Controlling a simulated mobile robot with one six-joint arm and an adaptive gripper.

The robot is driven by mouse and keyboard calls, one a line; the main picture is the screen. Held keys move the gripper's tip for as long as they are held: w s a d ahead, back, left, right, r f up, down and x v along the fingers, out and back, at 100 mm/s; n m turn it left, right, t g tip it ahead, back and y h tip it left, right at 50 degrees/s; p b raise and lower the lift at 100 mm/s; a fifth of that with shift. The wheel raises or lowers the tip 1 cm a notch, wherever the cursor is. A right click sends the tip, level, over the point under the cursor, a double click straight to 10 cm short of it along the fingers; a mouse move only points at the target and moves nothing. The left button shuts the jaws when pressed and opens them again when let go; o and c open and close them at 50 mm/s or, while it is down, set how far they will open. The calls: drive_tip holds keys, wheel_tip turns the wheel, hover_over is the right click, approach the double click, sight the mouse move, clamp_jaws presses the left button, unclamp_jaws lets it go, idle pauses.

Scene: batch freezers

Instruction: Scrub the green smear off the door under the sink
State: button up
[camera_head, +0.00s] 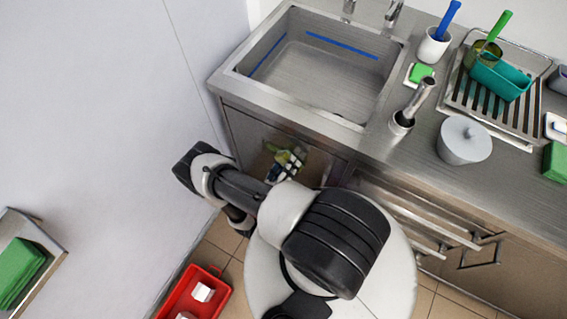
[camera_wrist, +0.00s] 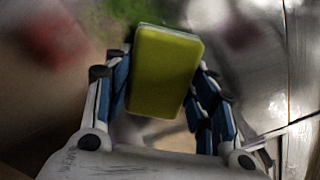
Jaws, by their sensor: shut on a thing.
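My gripper (camera_wrist: 163,78) is shut on a yellow-green sponge (camera_wrist: 165,70), its blue-padded fingers on either side of it. In the head view, my gripper (camera_head: 286,163) is low in front of the steel door under the sink (camera_head: 243,130), and the sponge's yellow-green shows at its tip. In the wrist view, a blurred green smear (camera_wrist: 112,14) shows on the surface behind the sponge's upper left. The sponge and my arm hide part of the door. I cannot tell whether the sponge touches it.
The sink (camera_head: 320,75) is above. A green-and-white sponge (camera_head: 420,73), a grey lidded pot (camera_head: 464,140) and a drain rack (camera_head: 495,95) are on the counter. Drawer handles (camera_head: 430,220) stick out at the right. A red crate (camera_head: 195,296) is on the floor. A wall closes the left side.

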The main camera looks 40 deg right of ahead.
sight(278, 151)
drive_tip(key=shift+w, duration=0.1)
drive_tip(key=shift+w+a+b, duration=0.35)
drive_tip(key=shift+w+b, duration=0.25)
drive_tip(key=shift+w, duration=0.25)
drive_tip(key=shift+w+a+b, duration=0.3)
drive_tip(key=shift+w+b, duration=0.25)
drive_tip(key=shift+w, duration=0.3)
drive_tip(key=shift+w+a, duration=0.25)
drive_tip(key=shift+w, duration=0.35)
drive_tip(key=shift+w+a, duration=0.3)
drive_tip(key=shift+w, duration=0.3)
drive_tip(key=shift+w+a, duration=0.25)
drive_tip(key=shift+w, duration=0.35)
drive_tip(key=shift+w+a, duration=0.25)
drive_tip(key=shift+w, duration=0.65)
drive_tip(key=shift+w+a, duration=0.25)
drive_tip(key=shift+w, duration=0.65)
drive_tip(key=shift+a, duration=0.1)
drive_tip(key=shift+s+r, duration=0.1)
